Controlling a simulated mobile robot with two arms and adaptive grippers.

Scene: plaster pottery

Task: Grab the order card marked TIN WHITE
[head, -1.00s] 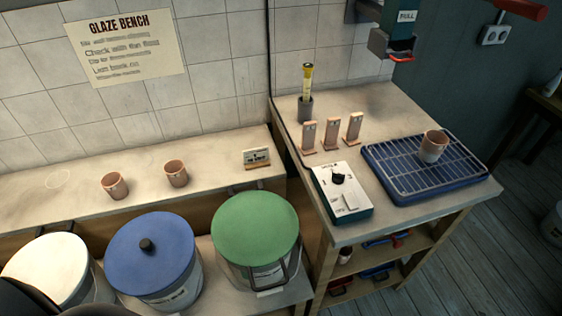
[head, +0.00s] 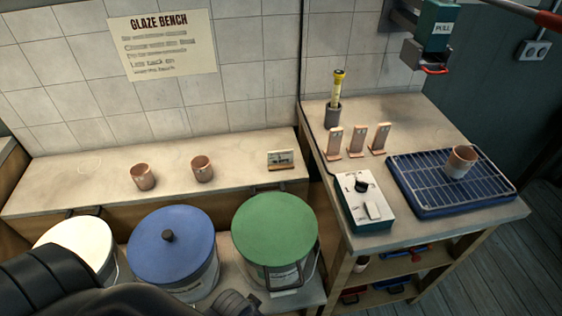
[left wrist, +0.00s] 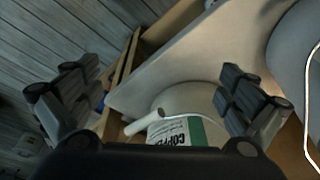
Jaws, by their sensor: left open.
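A small card (head: 281,158) stands in a wooden holder on the back bench, right of two clay cups; its writing is too small to read. My left arm enters the head view at the lower left, with part of its gripper (head: 236,304) at the bottom edge, before the buckets and well short of the card. In the left wrist view my left gripper (left wrist: 158,78) is open and empty, its fingers spread wide. The card does not show there. My right gripper is not in view.
White, blue (head: 170,240) and green-lidded (head: 275,228) buckets stand before the bench. A label reading COPP... (left wrist: 180,135) shows on a bucket in the wrist view. A control box (head: 364,202) and blue rack tray (head: 420,208) sit on the right table.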

